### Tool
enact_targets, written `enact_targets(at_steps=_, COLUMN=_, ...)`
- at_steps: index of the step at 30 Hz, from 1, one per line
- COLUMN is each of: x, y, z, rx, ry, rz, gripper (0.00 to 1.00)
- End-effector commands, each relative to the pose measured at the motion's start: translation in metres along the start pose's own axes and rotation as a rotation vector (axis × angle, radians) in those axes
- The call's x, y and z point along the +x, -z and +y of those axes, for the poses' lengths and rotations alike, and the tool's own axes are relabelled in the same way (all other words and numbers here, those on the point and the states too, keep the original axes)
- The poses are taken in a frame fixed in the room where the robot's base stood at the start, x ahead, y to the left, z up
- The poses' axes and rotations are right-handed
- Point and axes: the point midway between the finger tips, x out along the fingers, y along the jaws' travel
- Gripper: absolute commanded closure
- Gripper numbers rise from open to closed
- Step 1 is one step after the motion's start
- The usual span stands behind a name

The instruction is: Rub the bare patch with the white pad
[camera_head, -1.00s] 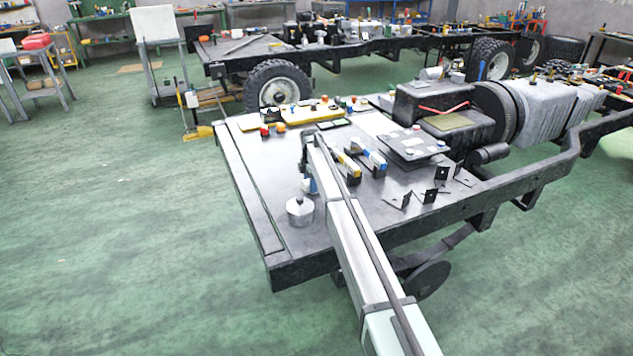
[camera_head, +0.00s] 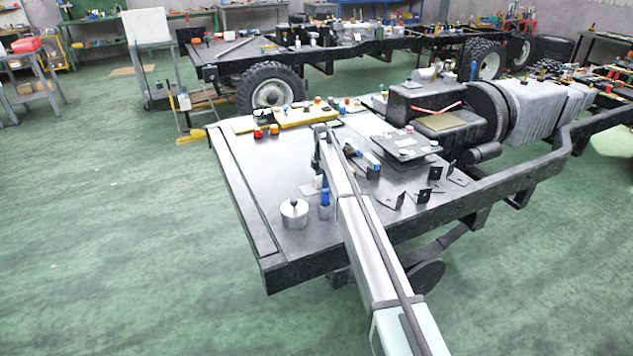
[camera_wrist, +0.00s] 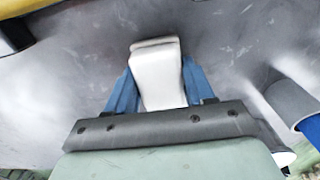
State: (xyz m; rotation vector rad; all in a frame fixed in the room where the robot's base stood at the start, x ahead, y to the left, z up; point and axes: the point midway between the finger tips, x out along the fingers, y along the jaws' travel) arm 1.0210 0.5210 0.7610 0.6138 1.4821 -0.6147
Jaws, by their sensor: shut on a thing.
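My gripper (camera_wrist: 156,80) has blue fingers shut on the white pad (camera_wrist: 158,75), a pale block that sticks out beyond the fingertips. In the head view my gripper (camera_head: 318,181) is low over the grey metal deck (camera_head: 245,165), behind the lidded metal tin, with the pad (camera_head: 309,190) at its left side. I cannot tell whether the pad touches the deck. The deck looks mottled grey in the wrist view, and I cannot make out a distinct bare patch; the pad and my arm hide part of the surface.
A lidded metal tin (camera_head: 294,212) and a grey cylinder with a blue top (camera_head: 325,206) stand close to my gripper. Tools, black brackets (camera_head: 424,196) and a dark plate (camera_head: 408,145) lie to the right. A yellow tray (camera_head: 306,117) is behind. The deck's left side is clear.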

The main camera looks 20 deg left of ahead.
Motion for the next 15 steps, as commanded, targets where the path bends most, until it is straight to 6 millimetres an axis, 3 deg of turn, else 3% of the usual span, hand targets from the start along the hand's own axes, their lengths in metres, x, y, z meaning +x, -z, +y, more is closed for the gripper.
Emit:
enact_targets(at_steps=3, x=-0.022, y=0.002, z=0.0, rx=-0.001, ry=-0.002, rz=0.0, gripper=0.76)
enact_targets(at_steps=15, x=-0.056, y=0.002, z=0.0, rx=0.0, ry=-0.001, rz=0.0, gripper=0.76)
